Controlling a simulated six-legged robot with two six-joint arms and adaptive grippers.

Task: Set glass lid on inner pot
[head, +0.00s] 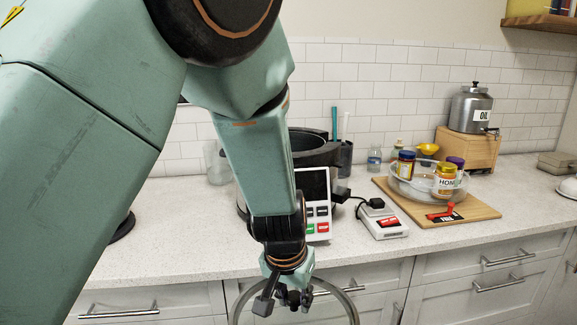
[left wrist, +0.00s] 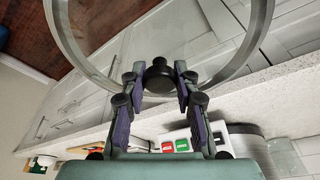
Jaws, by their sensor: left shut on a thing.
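My left gripper (head: 290,297) is shut on the black knob (left wrist: 158,77) of the glass lid. The lid's pale metal rim (head: 349,300) arcs around the gripper in the head view, low in front of the counter edge. In the left wrist view the gripper fingers (left wrist: 159,85) close on the knob from both sides, and the clear lid with its rim (left wrist: 254,38) spreads beyond them. The dark cooker pot (head: 322,153) stands on the counter behind my left arm, which hides much of it; I cannot tell the inner pot from the cooker. My right gripper is not in view.
A white control panel with colored buttons (head: 318,212) faces front on the cooker. A power strip (head: 384,222) is to its right. A wooden board (head: 483,210) holds a clear tray with several jars. An oil canister (head: 470,108) stands farther right. Drawer fronts (head: 448,268) lie below the counter.

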